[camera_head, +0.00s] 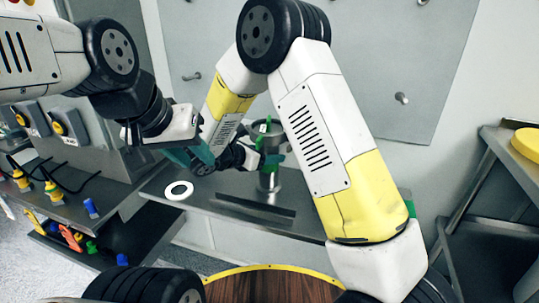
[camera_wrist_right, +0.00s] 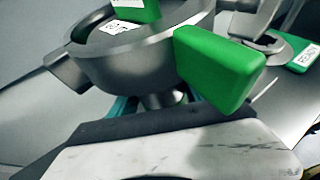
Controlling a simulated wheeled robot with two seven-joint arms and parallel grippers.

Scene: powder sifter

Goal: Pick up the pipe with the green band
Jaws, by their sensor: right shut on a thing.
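The metal pipe piece with green parts (camera_head: 270,141) stands upright at the far bench, above a grey metal cylinder (camera_head: 269,181). In the right wrist view its wide round metal body (camera_wrist_right: 135,62) fills the top, with a green block (camera_wrist_right: 220,68) on its near side. My right gripper (camera_head: 254,159) is shut on it; teal fingertips show beside its narrow neck (camera_wrist_right: 163,99) below the wide body. Whether its foot touches the cylinder is hidden. My left gripper (camera_head: 192,157) has its teal fingers apart and looks empty, left of the pipe.
A white ring (camera_head: 179,190) lies on the grey bench (camera_head: 222,192), left of a dark flat plate (camera_head: 255,208). Shelves with coloured items (camera_head: 70,237) stand at the left. A round wooden table (camera_head: 270,286) is in front. A rack with a yellow disc (camera_head: 527,143) is at the right.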

